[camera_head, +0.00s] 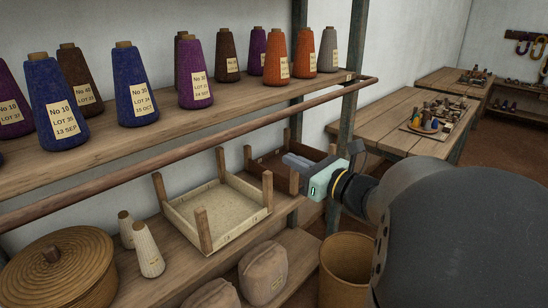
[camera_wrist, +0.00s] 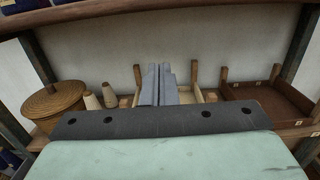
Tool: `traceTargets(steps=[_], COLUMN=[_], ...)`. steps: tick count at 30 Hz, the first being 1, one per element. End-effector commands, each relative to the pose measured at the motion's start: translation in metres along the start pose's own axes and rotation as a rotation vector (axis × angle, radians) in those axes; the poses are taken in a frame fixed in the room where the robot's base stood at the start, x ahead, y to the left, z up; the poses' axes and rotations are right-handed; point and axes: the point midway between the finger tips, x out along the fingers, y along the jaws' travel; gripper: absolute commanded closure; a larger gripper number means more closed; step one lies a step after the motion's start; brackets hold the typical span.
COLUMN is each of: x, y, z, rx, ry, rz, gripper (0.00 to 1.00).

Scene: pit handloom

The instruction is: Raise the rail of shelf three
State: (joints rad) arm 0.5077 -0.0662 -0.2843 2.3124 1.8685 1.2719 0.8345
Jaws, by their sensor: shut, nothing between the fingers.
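The rail (camera_head: 205,157) is a long brown bar running along the front of the upper shelf (camera_head: 150,145), which bears the yarn cones. At its right end it bends back towards the metal post. I cannot tell which shelf counts as shelf three. A brown edge (camera_wrist: 100,16) crosses the top of the wrist view; rail or shelf board, I cannot tell.
The lower shelf bears a lidded basket (camera_head: 62,270), two pale cones (camera_head: 148,250), a pale corner-posted tray (camera_head: 205,245) and a dark tray (camera_head: 268,172). Sacks (camera_head: 262,272) lie beneath. A woven bin (camera_head: 345,275) stands by my arm. Posts (camera_head: 350,110) bound the shelves. A table (camera_head: 395,125) stands behind.

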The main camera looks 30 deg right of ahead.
Motion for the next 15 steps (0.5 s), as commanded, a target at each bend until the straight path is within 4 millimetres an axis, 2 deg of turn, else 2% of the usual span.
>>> traceTargets(steps=[3, 8, 10, 15], x=[0.029, 0.061, 0.063, 0.067], y=[0.001, 0.001, 0.001, 0.001], z=[0.001, 0.001, 0.018, 0.034], rx=[0.001, 0.001, -0.004, -0.002], ry=[0.002, 0.003, -0.002, 0.001], rz=[0.006, 0.004, 0.002, 0.002], gripper=[1.0, 1.0, 1.0, 1.0])
